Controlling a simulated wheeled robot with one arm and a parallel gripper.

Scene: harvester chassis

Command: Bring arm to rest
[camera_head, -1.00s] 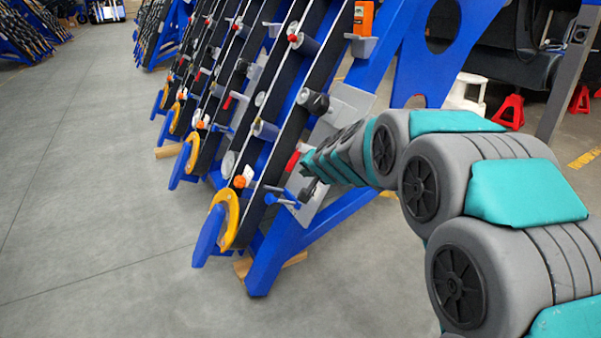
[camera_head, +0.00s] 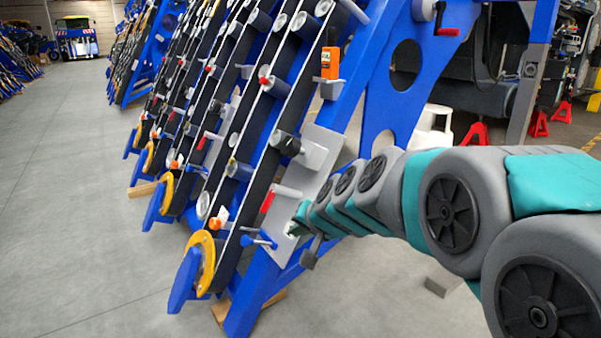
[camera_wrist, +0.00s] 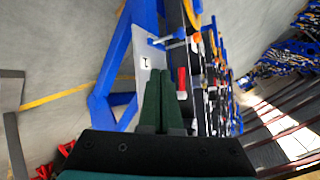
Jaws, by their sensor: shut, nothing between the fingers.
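My arm (camera_head: 450,205), grey with teal covers, reaches from the lower right towards the middle of the head view. My gripper (camera_head: 300,217) is at its far end, small in the head view, in front of a pale plate (camera_head: 318,150) on the blue harvester chassis (camera_head: 385,60). In the wrist view my gripper (camera_wrist: 163,75) shows two dark green fingers close together, shut and empty. The plate (camera_wrist: 146,62) and a red handle (camera_wrist: 182,82) lie beyond the fingertips there. I cannot tell how far the fingertips are from the plate.
Blue and black slanted frames with rollers and yellow discs (camera_head: 202,262) stand left of my arm. An orange box (camera_head: 331,62) sits on the nearest frame. A white stool (camera_head: 432,130) and red stands (camera_head: 476,134) are behind. The grey floor (camera_head: 80,200) at left is clear.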

